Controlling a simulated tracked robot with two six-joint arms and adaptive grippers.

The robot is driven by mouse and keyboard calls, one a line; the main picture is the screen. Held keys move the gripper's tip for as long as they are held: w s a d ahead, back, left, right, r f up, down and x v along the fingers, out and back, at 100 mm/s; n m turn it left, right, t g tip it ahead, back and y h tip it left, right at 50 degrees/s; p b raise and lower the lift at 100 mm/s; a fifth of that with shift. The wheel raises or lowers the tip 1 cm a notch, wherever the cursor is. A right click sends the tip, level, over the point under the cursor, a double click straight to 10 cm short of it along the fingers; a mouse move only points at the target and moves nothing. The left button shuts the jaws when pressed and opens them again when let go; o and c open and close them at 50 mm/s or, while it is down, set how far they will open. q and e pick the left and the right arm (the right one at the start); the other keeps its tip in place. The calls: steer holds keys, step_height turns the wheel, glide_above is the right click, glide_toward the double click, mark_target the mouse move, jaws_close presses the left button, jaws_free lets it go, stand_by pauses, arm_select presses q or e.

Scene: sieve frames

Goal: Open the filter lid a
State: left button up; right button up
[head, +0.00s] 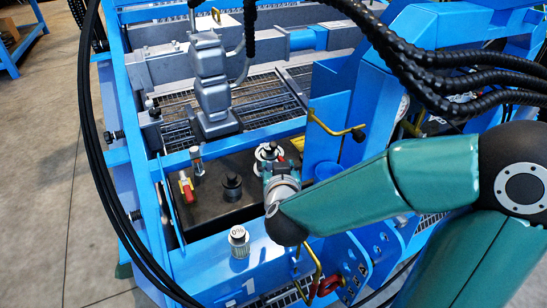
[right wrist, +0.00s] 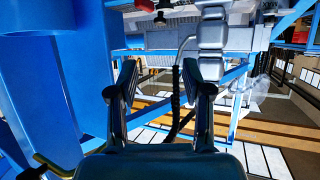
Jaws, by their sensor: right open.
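No part in view is marked as filter lid a, so I cannot tell for sure which one it is. A white-and-black round fitting (head: 267,152) on the dark tank top (head: 215,215) is a possible match, partly hidden by my right gripper. A white-capped part (head: 239,236) stands on the blue front ledge. My right gripper (right wrist: 158,82) is open, with nothing between its fingers in the right wrist view. In the head view, it is above the tank's right side, close to the round fitting; I cannot tell whether they touch. My left gripper is not in view.
A red-handled valve (head: 186,188) and a black cap (head: 232,182) stand on the tank. A grey pipe block (head: 210,75) rises behind. Blue frame beams (head: 335,110), a yellow hook handle (head: 335,128) and black hoses (head: 90,120) surround the space.

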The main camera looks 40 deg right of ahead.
steer(key=b, duration=0.2)
glide_toward(273, 145)
steer(key=x, duration=0.7)
steer(key=shift+w+d+f, duration=0.1)
steer(key=shift+d+f, duration=0.1)
steer(key=shift+w+d+f, duration=0.15)
steer(key=shift+w+d, duration=0.1)
steer(key=shift+w, duration=0.1)
jaws_close()
